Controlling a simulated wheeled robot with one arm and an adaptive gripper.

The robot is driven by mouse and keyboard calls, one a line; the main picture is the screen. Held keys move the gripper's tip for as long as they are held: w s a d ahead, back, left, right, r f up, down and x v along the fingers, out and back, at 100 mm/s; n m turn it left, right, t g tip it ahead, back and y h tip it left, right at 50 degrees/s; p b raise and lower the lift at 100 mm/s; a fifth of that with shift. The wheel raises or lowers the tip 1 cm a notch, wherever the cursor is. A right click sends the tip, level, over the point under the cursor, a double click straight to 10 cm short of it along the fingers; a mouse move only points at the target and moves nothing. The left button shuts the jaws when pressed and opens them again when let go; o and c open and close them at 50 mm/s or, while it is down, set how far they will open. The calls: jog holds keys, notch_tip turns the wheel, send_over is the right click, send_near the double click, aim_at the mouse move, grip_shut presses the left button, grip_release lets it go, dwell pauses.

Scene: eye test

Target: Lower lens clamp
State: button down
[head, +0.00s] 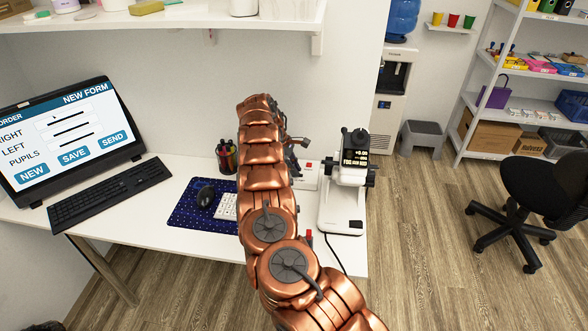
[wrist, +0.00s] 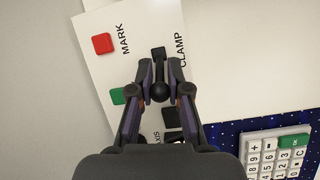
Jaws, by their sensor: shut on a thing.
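The clamp lever shows in the wrist view as a black ball knob (wrist: 160,92) on a short stem beside the word CLAMP. It stands on a white control panel (wrist: 112,70). My gripper (wrist: 160,82) is shut on the knob, one finger on each side. In the head view my gripper (head: 298,150) is at the panel, left of the white lens meter (head: 343,205) with its small dark display. My copper arm hides part of the panel there, and I cannot make out the lever. How far down the lever stands is hard to tell.
The panel also has a red MARK button (wrist: 102,44), a green button (wrist: 117,96) and a black AXIS control. A calculator (wrist: 276,154) lies on a blue dotted mat (wrist: 225,134). A mouse (head: 206,196), pen cup (head: 227,157), keyboard (head: 108,192) and monitor (head: 65,132) are further left.

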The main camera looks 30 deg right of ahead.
jog(key=shift+s+d+t+y+b, duration=0.3)
jog(key=shift+t+y+b, duration=0.25)
jog(key=shift+b, duration=0.3)
jog(key=shift+s+d+r+t+y+b, duration=0.1)
jog(key=shift+s+d+t+y+b, duration=0.2)
jog(key=shift+t+y+b, duration=0.75)
jog(key=shift+d+r+b, duration=0.1)
jog(key=shift+b, duration=0.35)
jog(key=shift+r, duration=0.1)
jog(key=c, duration=1.2)
grip_release()
jog(key=shift+r, duration=0.1)
jog(key=r, duration=1.1)
jog(key=shift+a+r, duration=0.25)
jog(key=shift+r, duration=0.15)
